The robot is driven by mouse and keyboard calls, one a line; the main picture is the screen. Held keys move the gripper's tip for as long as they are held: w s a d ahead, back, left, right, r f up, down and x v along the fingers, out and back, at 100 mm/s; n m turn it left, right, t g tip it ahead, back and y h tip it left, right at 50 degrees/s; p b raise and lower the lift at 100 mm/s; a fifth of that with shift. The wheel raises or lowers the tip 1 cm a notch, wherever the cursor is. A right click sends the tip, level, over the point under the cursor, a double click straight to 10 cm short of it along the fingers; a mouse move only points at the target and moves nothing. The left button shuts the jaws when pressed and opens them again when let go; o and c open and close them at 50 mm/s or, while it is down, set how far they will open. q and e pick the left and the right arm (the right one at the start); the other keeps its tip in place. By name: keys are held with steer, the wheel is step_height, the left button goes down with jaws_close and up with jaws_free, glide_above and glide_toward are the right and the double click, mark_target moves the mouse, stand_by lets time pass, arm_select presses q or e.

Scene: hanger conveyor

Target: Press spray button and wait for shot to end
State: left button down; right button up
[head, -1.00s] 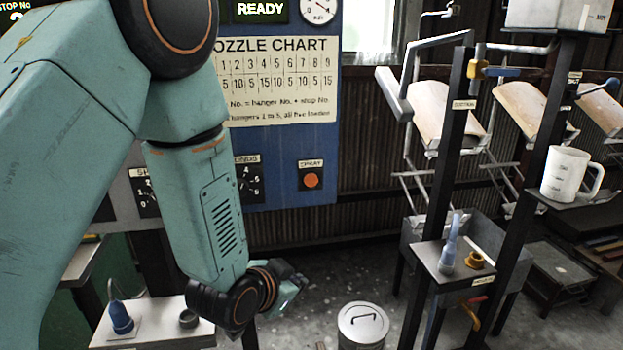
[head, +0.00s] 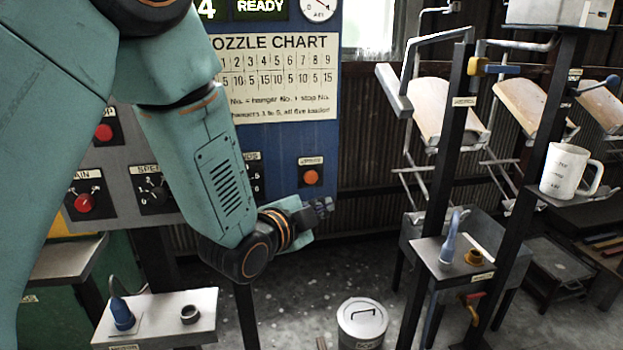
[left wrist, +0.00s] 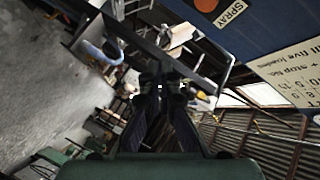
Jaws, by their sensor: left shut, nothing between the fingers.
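The orange spray button (head: 311,177) sits on the lower right of the blue panel, under a small label. In the left wrist view the button (left wrist: 206,4) shows at the top edge, beside its SPRAY label (left wrist: 231,13). My left gripper (head: 324,207) is shut and empty. In the head view it appears just below the button; I see no contact. In the left wrist view the closed fingers (left wrist: 160,90) point past the panel's edge, with the button up and to the right of them. The display (head: 262,7) reads READY. My right gripper is not in view.
The blue panel (head: 280,145) carries a nozzle chart (head: 275,80) and several knobs. A lidded bin (head: 362,325) stands on the floor below. To the right are dark posts, hanging boards (head: 437,108) and a white jug (head: 568,172). A small shelf (head: 155,315) is at lower left.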

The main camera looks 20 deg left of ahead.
mark_target(318, 179)
arm_select(q)
steer(key=shift+w+a, duration=0.8)
steer(key=shift+w, duration=0.45)
steer(key=shift+w+a, duration=0.75)
steer(key=shift+w, duration=0.5)
steer(key=shift+w+a, duration=0.8)
steer(key=shift+w, duration=0.45)
steer(key=shift+w+a, duration=0.2)
steer(key=shift+w, duration=0.2)
steer(key=shift+w+a, duration=0.25)
steer(key=shift+w, duration=0.15)
steer(key=shift+s, duration=0.1)
steer(key=shift+s+d, duration=0.5)
steer(key=shift+s, duration=0.2)
steer(key=shift+s+d, duration=0.45)
steer(key=shift+s, duration=0.25)
steer(key=shift+s+d, duration=0.4)
steer(key=shift+s, duration=0.3)
steer(key=shift+s+d, duration=0.45)
steer(key=shift+s, duration=0.25)
